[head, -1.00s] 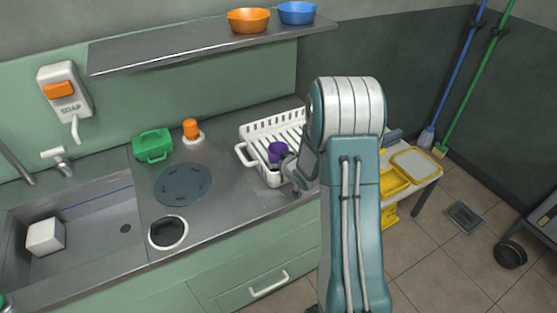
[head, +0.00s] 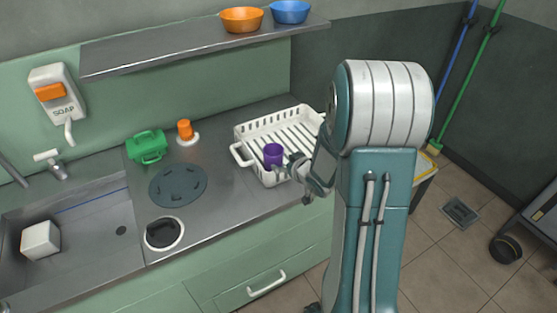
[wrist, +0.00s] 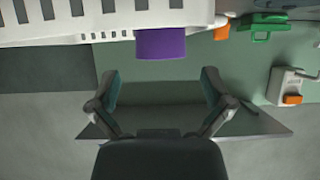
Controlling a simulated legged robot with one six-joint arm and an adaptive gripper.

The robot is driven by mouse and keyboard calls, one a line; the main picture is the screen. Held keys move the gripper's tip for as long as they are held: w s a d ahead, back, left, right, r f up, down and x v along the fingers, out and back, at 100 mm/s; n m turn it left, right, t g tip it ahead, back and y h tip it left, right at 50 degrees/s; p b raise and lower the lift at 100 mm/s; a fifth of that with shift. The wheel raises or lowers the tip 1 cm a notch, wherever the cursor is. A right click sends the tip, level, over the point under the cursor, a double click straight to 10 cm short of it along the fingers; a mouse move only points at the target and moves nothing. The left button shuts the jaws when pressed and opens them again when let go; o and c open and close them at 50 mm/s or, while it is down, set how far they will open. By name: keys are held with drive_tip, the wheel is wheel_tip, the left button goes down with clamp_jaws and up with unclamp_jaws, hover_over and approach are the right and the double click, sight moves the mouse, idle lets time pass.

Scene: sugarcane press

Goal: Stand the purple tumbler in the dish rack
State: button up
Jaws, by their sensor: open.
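The purple tumbler (head: 272,155) stands upright at the front left part of the white dish rack (head: 243,153), within its rim. My gripper (head: 292,168) is just right of the tumbler, at the rack's front side. In the wrist view, which looks upside down, the tumbler (wrist: 161,44) shows beyond the two spread fingers (wrist: 159,76), with nothing between them. The rack's slotted wall (wrist: 60,22) runs along the top of that view. The tumbler's base is partly hidden by the rack wall in the head view.
Left of the rack are an orange-capped item (head: 185,130), a green container (head: 147,146), a round dark mat (head: 178,186) and a sink (head: 95,222) with a white block. A metal shelf (head: 180,47) with orange and blue bowls hangs above.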

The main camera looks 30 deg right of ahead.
drive_tip(key=s+a+r+m+g+h, duration=0.1)
drive_tip(key=s+a+r+h, duration=0.15)
drive_tip(key=s+r, duration=0.35)
drive_tip(key=s+a+r+g+h, duration=0.1)
drive_tip(key=s+a+r+g, duration=0.15)
drive_tip(key=r, duration=0.55)
drive_tip(key=s+a+r+g+y, duration=0.1)
drive_tip(key=s+a+r, duration=0.1)
drive_tip(key=s+a, duration=0.3)
drive_tip(key=s+a+r+g+y, duration=0.2)
drive_tip(key=s+a, duration=0.4)
drive_tip(key=s, duration=0.6)
drive_tip(key=shift+a+r+n, duration=0.2)
drive_tip(key=shift+r+n, duration=0.1)
